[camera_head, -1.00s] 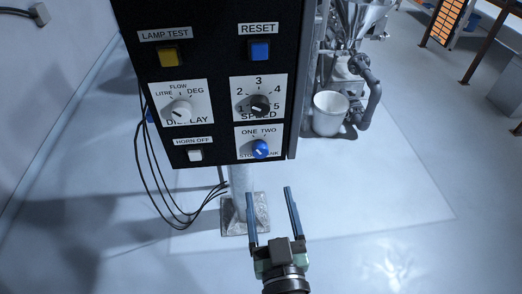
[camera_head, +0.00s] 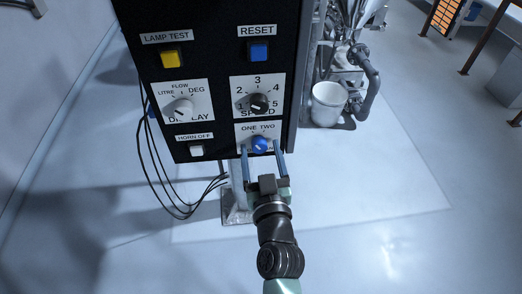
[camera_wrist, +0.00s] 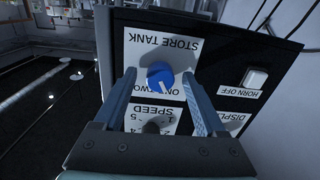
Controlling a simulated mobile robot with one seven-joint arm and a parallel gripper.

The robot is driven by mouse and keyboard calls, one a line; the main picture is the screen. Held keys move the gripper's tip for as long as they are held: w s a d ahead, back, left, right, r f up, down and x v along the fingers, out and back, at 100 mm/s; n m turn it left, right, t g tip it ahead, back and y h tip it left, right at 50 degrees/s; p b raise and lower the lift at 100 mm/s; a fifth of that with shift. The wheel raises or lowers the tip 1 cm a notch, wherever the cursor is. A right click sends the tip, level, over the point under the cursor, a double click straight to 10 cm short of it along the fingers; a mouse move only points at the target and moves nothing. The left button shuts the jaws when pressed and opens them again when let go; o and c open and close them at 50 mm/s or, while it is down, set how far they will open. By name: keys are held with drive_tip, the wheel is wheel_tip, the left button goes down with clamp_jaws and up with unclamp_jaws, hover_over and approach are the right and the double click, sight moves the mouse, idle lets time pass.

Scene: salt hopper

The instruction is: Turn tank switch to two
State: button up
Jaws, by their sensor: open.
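The blue tank switch (camera_head: 260,144) is a round knob on a white plate low on the black panel, under the words ONE and TWO. In the wrist view the panel is upside down, and the knob (camera_wrist: 159,76) shows a white pointer line slanting to the lower right. The plate there reads STORE TANK. My gripper (camera_head: 261,149) is open at the panel, one finger on each side of the knob. In the wrist view a gap shows between the knob and each finger of my gripper (camera_wrist: 160,75); contact with the plate cannot be told.
The black SPEED knob (camera_head: 258,103) sits just above, the DISPLAY knob (camera_head: 182,107) to the upper left. The white HORN OFF button (camera_head: 196,150) is left of my gripper. Yellow (camera_head: 170,58) and blue (camera_head: 259,51) buttons are higher. Black cables (camera_head: 160,190) hang at lower left.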

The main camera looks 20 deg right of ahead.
clamp_jaws()
drive_tip(key=shift+m, duration=0.4)
drive_tip(key=m, duration=0.5)
drive_tip(key=shift+m, duration=0.3)
drive_tip(key=m+p, duration=0.1)
drive_tip(key=m, duration=0.4)
drive_tip(key=shift+m, duration=0.3)
idle(0.4)
unclamp_jaws()
